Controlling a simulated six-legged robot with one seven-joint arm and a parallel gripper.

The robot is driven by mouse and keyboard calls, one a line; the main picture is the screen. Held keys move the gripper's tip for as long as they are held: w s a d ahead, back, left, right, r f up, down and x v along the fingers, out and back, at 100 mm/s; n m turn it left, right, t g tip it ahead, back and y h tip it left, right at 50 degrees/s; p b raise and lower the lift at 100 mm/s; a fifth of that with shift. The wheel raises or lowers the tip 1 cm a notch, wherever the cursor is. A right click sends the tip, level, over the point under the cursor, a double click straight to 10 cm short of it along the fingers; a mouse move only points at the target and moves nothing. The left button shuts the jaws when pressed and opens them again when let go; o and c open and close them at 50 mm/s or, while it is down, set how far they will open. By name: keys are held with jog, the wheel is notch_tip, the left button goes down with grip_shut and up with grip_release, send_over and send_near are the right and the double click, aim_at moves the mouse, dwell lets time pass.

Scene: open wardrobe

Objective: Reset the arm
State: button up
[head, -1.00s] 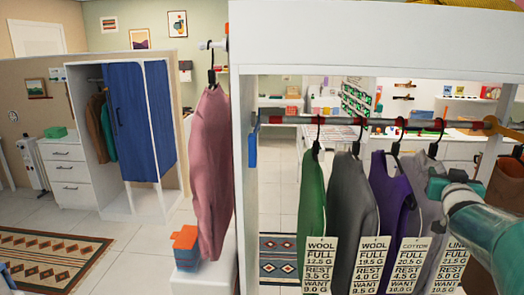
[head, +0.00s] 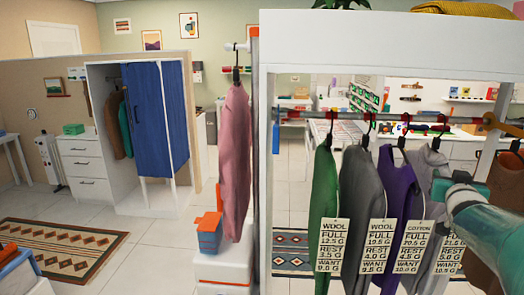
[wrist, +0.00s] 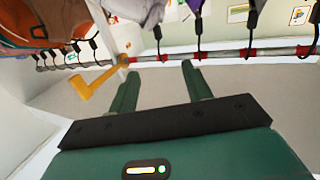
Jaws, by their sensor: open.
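My gripper (wrist: 158,85) shows in the wrist view with its two green fingers apart and nothing between them. In the head view my gripper (head: 441,185) is at the right, in front of the hanging garments, and overlaps a light grey one (head: 428,165). A metal rail with red bands (wrist: 220,55) runs across beyond the fingertips in the wrist view. Whether the gripper touches the grey garment cannot be told.
Green (head: 322,200), grey (head: 358,190) and purple (head: 392,190) garments with tags hang from the rail. A pink garment (head: 235,150) hangs outside the white frame (head: 263,150). A yellow-orange hook (wrist: 95,80) sits at the rail. Floor (head: 150,225) is open at left.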

jog(key=s+a+f+n+g+y, duration=0.1)
jog(key=s+a+f+g+y, duration=0.2)
jog(key=a, duration=0.6)
jog(key=s+a+f+n+g, duration=0.1)
jog(key=s+a+f, duration=0.3)
jog(key=a, duration=0.5)
jog(key=s+a+f+n+g+y, duration=0.1)
jog(key=s+a+f+g+y, duration=0.1)
jog(key=s+a, duration=0.5)
jog(key=s+a+f+n+g+y, duration=0.2)
jog(key=s+a+f+g, duration=0.2)
jog(key=s, duration=0.9)
notch_tip(320, 180, down, 2)
jog(key=a, duration=0.3)
jog(key=shift+s+f+y, duration=0.25)
jog(key=shift+y, duration=0.15)
